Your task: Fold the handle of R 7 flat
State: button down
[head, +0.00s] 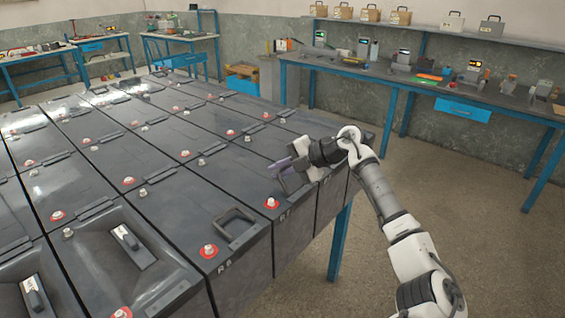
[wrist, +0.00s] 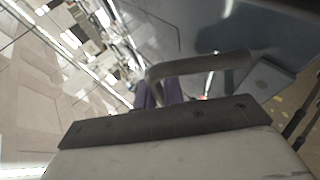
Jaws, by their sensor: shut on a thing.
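R 7 is a dark grey battery block (head: 262,186) at the near right edge of the rows, its label beside a red-ringed terminal (head: 271,203). Its handle (head: 291,184) is a dark loop standing up from the top, partly hidden by my gripper (head: 281,166). In the wrist view the handle (wrist: 205,66) shows as a grey bar, with the purple fingers of my gripper (wrist: 158,96) at its left end. My gripper is shut on the handle. The wrist housing hides much of the fingers and the handle's lower part.
Several other batteries fill the left side, close together. A blue-legged workbench (head: 430,82) with tools stands behind. The floor (head: 475,190) to the right is clear.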

jog(key=shift+w+a+f+h, duration=0.1)
jog(key=shift+a+f+h, duration=0.05)
jog(key=shift+h, duration=0.25)
jog(key=shift+f+p, duration=0.15)
jog(key=shift+p, duration=0.15)
jog(key=c, duration=1.5)
grip_release()
jog(key=b+v, duration=0.3)
jog(key=v, duration=1)
jog(key=shift+w+d+r+b, duration=0.25)
jog(key=shift+r+b, duration=0.1)
